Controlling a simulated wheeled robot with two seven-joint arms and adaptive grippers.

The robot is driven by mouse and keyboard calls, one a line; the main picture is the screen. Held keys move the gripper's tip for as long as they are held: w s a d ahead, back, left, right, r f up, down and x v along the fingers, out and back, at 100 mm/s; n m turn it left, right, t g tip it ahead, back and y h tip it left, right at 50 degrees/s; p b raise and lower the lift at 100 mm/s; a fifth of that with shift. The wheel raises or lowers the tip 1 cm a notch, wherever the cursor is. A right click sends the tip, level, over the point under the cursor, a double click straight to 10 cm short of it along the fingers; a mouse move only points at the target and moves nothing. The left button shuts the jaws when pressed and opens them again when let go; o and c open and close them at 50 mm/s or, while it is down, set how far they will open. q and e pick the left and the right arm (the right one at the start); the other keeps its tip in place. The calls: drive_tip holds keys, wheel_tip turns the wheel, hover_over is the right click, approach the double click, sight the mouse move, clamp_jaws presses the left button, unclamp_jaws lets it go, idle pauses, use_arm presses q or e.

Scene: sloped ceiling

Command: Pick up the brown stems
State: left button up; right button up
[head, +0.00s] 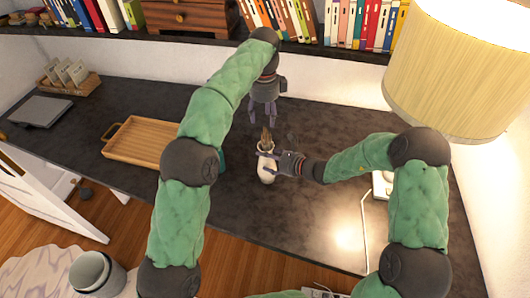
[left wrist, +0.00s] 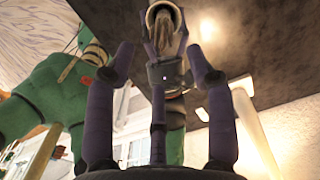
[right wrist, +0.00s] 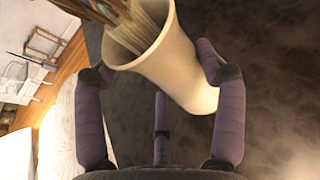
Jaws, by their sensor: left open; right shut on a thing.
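The brown stems (head: 266,136) stick up out of a cream vase (head: 266,172) above the dark counter. In the right wrist view the stems (right wrist: 124,22) come out of the mouth of the vase (right wrist: 170,62). My right gripper (head: 267,156) is shut on the vase near its neck. My left gripper (head: 263,122) is open and empty, pointing down just above the stems. In the left wrist view the stems (left wrist: 163,30) and vase rim lie beyond its spread fingers. I cannot tell whether the vase base touches the counter.
A wooden tray (head: 140,142) lies on the counter at left, partly behind my left arm. A large lamp (head: 450,75) stands at right, near my right arm. A bookshelf (head: 300,48) runs along the back. A grey laptop (head: 40,110) lies at far left.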

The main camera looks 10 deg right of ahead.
sight(265, 144)
use_arm(q)
drive_tip(key=f, duration=1.1)
drive_tip(key=shift+s+f, duration=0.2)
drive_tip(key=shift+f, duration=0.15)
drive_tip(key=c, duration=1)
